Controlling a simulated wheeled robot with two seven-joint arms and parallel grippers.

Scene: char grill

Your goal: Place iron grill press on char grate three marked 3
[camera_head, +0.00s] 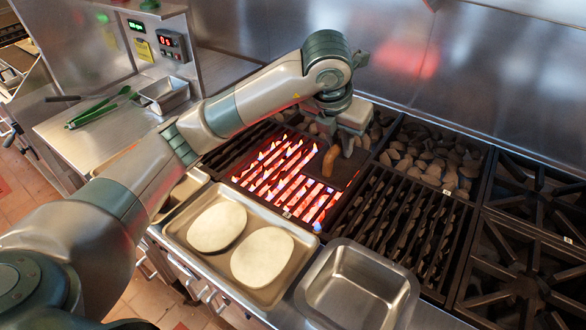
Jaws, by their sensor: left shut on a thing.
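The iron grill press (347,172) is a dark flat plate with a brown handle. My left gripper (341,143) is shut on its handle from above. The press is over the upper right part of the glowing grate (277,182), near the edge of the dark grate to the right. I cannot tell whether its plate touches the bars or hangs just above them. Small white tags sit at the glowing grate's front (287,213) and on the dark right grate (447,192); their numbers are too small to read. My right gripper is not in view.
A tray with two pale flat rounds (175,236) and an empty steel pan (357,288) stand in front of the grates. Lava rocks (430,156) lie behind. Black burner grates (536,275) are at right. Green tongs (100,110) lie on the left counter.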

